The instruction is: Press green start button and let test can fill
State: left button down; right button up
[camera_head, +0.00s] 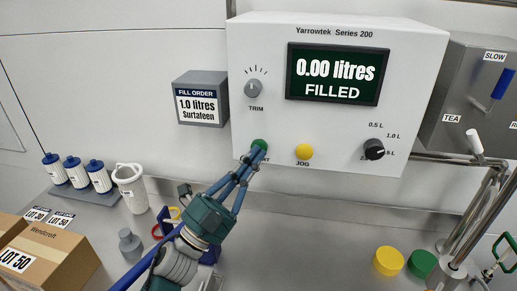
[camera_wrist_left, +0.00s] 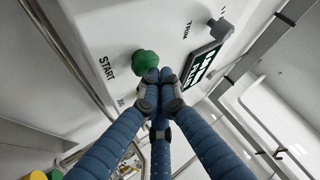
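The green start button (camera_head: 259,145) is at the lower left of the white Yarrowtek panel (camera_head: 330,130); it also shows in the left wrist view (camera_wrist_left: 145,62). My left gripper (camera_head: 255,153) has its blue fingers drawn together, with nothing seen between the tips. In the left wrist view its fingertips (camera_wrist_left: 160,86) lie right beside the green button; I cannot tell whether they touch it. The display (camera_head: 338,75) reads 0.00 litres filled. I cannot make out which container is the test can. My right gripper is not in view.
A yellow jog button (camera_head: 304,152) and black volume selector (camera_head: 374,149) are to the right of the start button. The fill order box (camera_head: 202,98) reads 1.0 litres Surfateen. A white jug (camera_head: 132,190), filters and cartons stand left. Steel pipes (camera_head: 470,220) stand right.

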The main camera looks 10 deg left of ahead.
pick_arm(q)
jog(key=shift+w, duration=0.35)
dwell(0.3)
jog(key=shift+s, duration=0.95)
jog(key=s, duration=0.5)
dwell(0.3)
dwell(0.4)
jog(key=shift+f, duration=0.1)
